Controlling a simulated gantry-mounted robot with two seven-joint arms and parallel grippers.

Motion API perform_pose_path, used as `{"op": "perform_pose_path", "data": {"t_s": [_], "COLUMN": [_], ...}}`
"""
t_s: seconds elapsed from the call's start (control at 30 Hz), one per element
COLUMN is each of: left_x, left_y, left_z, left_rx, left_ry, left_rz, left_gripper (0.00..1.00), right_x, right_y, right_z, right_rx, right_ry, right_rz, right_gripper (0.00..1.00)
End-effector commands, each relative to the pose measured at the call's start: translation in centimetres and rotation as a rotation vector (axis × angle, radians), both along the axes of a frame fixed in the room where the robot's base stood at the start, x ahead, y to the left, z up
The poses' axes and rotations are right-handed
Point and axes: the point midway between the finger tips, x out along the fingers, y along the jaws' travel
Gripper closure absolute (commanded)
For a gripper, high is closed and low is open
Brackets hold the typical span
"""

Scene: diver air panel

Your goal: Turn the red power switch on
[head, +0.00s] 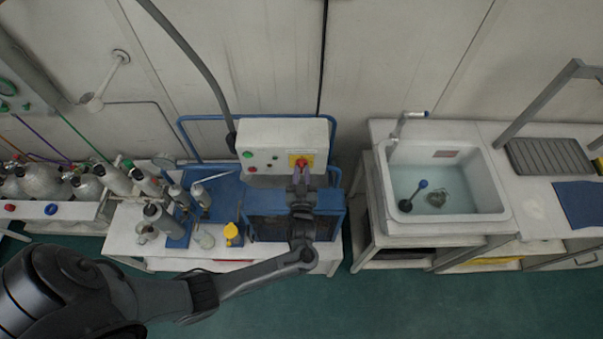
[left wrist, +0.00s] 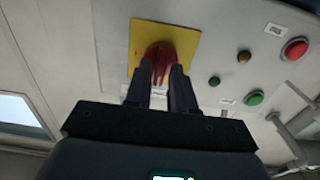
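The red power switch (head: 301,161) is a red rotary knob on a yellow square plate, on the front of the white control box (head: 262,140) in the head view. In the left wrist view the red switch (left wrist: 160,52) stands out from its yellow plate (left wrist: 182,38). My left gripper (head: 300,178) is right in front of it. In the wrist view my left gripper's two dark fingers (left wrist: 163,76) lie on either side of the knob's handle, and red fills the gap between the tips. The fingers hide part of the knob. My right gripper is not in view.
The box also carries a green button (left wrist: 255,98), a red button (left wrist: 295,49) and small lamps. Below it is a blue unit (head: 265,228) on a bench with cylinders and a yellow fitting (head: 231,232). A sink (head: 440,180) stands to the right.

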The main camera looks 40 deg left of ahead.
Motion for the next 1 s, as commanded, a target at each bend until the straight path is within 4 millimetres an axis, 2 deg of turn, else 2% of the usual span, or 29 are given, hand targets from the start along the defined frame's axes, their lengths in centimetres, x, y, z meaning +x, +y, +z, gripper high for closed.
{"op": "perform_pose_path", "data": {"t_s": [0.03, 0.13, 0.57, 1.0], "left_x": [0.0, 0.0, 0.0, 0.1], "left_y": [0.0, 0.0, 0.0, -0.1], "left_z": [0.0, 0.0, 0.1, 0.2], "left_rx": [0.000, 0.000, 0.026, 0.255], "left_ry": [0.000, 0.000, 0.024, 0.223], "left_rz": [0.000, 0.000, 0.001, 0.003], "left_gripper": [0.84, 1.00, 1.00, 1.00], "right_x": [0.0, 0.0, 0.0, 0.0], "right_y": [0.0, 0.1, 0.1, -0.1], "right_z": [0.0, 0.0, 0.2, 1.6], "right_rx": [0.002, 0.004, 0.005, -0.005], "right_ry": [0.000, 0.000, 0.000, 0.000], "right_rz": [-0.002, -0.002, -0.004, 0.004], "right_gripper": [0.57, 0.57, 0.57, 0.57]}}
